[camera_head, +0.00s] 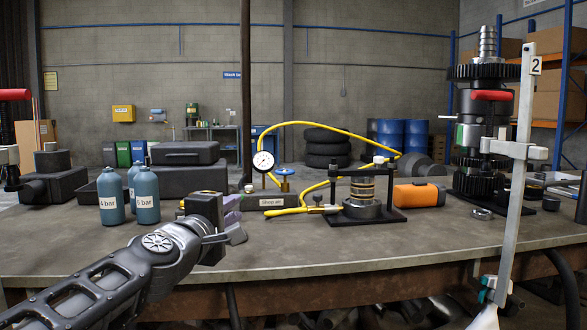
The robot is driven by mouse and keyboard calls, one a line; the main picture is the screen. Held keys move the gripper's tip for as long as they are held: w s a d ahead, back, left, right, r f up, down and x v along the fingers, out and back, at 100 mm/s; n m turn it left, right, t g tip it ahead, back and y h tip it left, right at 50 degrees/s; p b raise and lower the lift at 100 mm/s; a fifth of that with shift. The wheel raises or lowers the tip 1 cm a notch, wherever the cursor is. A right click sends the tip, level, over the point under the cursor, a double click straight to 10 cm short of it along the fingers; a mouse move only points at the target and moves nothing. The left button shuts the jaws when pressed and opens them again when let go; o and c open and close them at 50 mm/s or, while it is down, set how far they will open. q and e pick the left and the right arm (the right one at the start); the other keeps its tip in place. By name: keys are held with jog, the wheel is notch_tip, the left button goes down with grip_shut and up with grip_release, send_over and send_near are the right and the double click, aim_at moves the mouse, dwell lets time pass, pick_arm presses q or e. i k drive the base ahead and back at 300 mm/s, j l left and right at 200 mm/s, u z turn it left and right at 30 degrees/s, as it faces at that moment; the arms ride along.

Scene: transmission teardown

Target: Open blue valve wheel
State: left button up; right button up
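The blue valve wheel (283,171) sits on a short brass stem on the regulator block labelled "Shop air" (272,200), near the middle of the bench. A white round pressure gauge (263,161) stands just left of the wheel. A yellow hose (330,129) arches from the block area to the right. My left gripper (236,232) is in front and to the left of the block, low over the bench and apart from the wheel. Its fingers are mostly hidden by my wrist, so its opening is unclear. My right gripper is not in view.
Two blue bottles (146,196) stand left of my wrist. A black press fixture (362,208) and an orange case (419,194) sit right of the block. A tall gear stack (484,120) and a clamp bar (522,150) stand at the right. The bench front (340,245) is clear.

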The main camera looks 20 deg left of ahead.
aim_at(285, 172)
jog(key=i+j, duration=0.1)
jog(key=i, duration=0.9)
